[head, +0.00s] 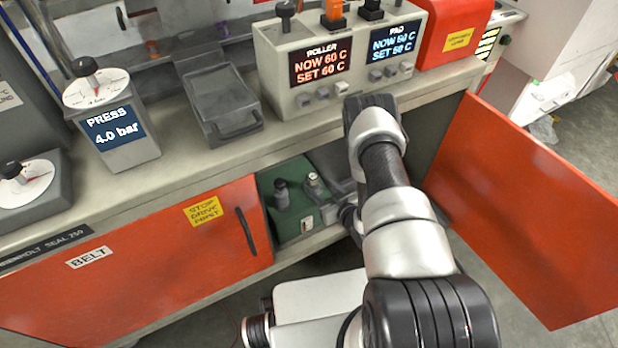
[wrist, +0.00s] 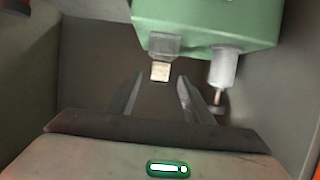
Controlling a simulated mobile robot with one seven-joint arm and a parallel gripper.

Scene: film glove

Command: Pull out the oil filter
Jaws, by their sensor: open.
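A green unit (head: 296,222) sits inside the open cabinet, with a dark knob (head: 282,194) and a smaller light-capped fitting (head: 315,183) on it. In the wrist view the green housing (wrist: 205,22) fills the upper right. A grey block with a beige end (wrist: 160,68) and a grey cylinder (wrist: 223,68) with a dark disc at its end stick out from it. I cannot tell for certain which is the oil filter. My gripper (wrist: 160,80) is open, its fingers either side of the beige end's line, with no visible grip. In the head view my arm partly hides it.
An orange door (head: 525,200) stands open to the right of my arm. The left orange door (head: 140,262) is shut. Cabinet walls (wrist: 285,90) are close on the right in the wrist view. The bench top above carries a roller and pad control box (head: 330,65) and a grey tray (head: 222,100).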

